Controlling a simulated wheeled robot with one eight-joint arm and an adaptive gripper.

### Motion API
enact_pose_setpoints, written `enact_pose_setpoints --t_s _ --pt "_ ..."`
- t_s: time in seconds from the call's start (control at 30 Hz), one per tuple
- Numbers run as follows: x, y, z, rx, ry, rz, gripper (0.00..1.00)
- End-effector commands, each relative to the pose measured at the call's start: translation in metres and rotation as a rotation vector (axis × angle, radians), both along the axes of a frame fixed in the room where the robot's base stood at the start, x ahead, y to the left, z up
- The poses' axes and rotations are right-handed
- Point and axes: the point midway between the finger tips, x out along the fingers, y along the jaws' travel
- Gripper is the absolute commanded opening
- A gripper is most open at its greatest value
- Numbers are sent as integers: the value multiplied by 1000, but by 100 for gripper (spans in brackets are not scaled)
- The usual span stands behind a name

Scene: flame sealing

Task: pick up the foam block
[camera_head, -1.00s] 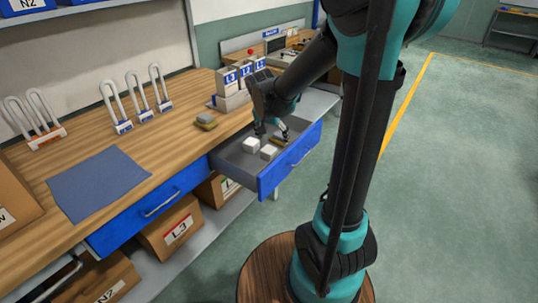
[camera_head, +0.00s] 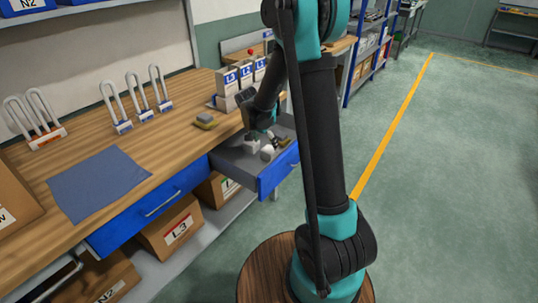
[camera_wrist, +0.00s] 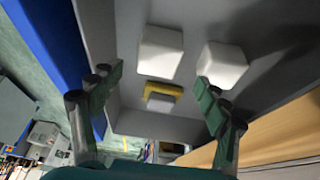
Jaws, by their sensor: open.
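Two white blocks lie in the open drawer, the likely foam; I cannot tell which one is meant. In the wrist view, one white block (camera_wrist: 160,50) lies ahead between the fingers' lines, and the other white block (camera_wrist: 222,65) lies by the right fingertip. In the head view, a white block (camera_head: 267,153) shows beside my gripper (camera_head: 262,141), which partly hides the drawer's contents. My gripper (camera_wrist: 155,80) is open and empty in the wrist view, its fingers wide apart, pointing into the drawer.
The blue-fronted drawer (camera_head: 277,175) also holds a small yellow and grey item (camera_wrist: 163,94). A similar item (camera_head: 206,121) lies on the wooden bench (camera_head: 150,105). Labelled grey boxes (camera_head: 228,84) stand behind the drawer. A blue mat (camera_head: 98,184) lies at left.

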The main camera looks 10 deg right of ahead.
Motion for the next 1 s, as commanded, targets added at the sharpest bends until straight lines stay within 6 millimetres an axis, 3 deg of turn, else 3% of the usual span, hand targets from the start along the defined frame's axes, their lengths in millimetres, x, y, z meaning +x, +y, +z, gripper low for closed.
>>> enact_pose_setpoints --t_s 0.33,0.63,1.0 --pt "6 -6 -24 1 1 0 76" --pt "13 -16 -60 1 1 0 76" --pt "14 -18 -67 0 0 1 75"
